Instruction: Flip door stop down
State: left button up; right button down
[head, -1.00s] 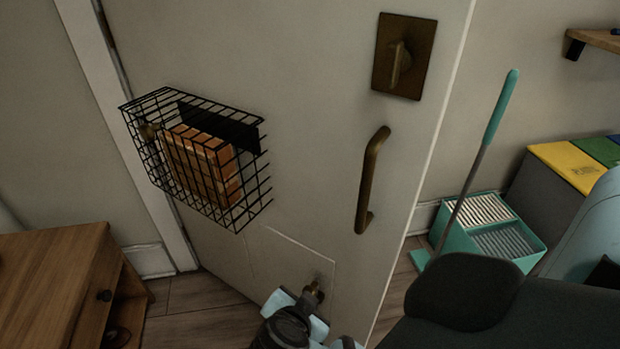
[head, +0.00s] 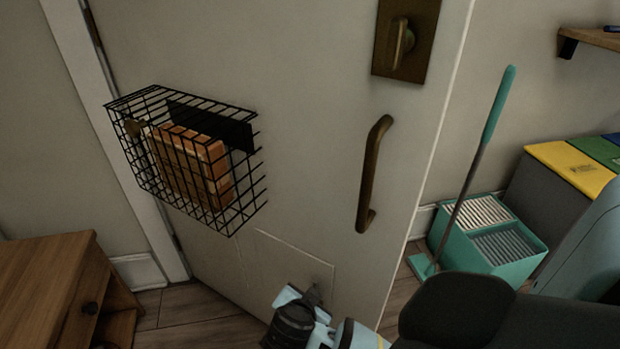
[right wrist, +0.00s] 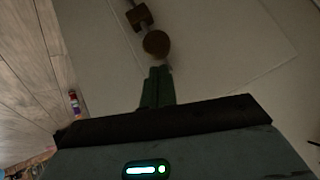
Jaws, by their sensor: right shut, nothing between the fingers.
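The door stop (right wrist: 156,43) is a small brownish metal piece mounted low on the pale door (head: 305,150). In the right wrist view it lies just beyond the fingertips of my right gripper (right wrist: 158,72); I cannot tell whether they touch. That gripper's fingers are together with nothing between them. In the head view my right gripper (head: 312,298) is low at the door's bottom panel and mostly hides the door stop (head: 314,292). My left gripper is not in view.
A black wire basket (head: 240,205) holding an orange brick-patterned block hangs on the door. A bronze pull handle (head: 370,175) is to its right. A wooden cabinet (head: 45,280) stands left. A teal mop bucket (head: 520,262) and yellow-lidded bin (head: 570,168) stand right.

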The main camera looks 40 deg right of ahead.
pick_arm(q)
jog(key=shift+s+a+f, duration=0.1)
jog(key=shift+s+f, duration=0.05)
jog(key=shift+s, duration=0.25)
pick_arm(e)
jog(key=shift+w+f, duration=0.1)
jog(key=shift+f, duration=0.3)
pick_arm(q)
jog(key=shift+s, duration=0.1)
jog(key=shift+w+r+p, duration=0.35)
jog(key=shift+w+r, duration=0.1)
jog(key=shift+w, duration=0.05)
pick_arm(e)
jog(key=shift+f, duration=1.75)
jog(key=shift+a, duration=0.1)
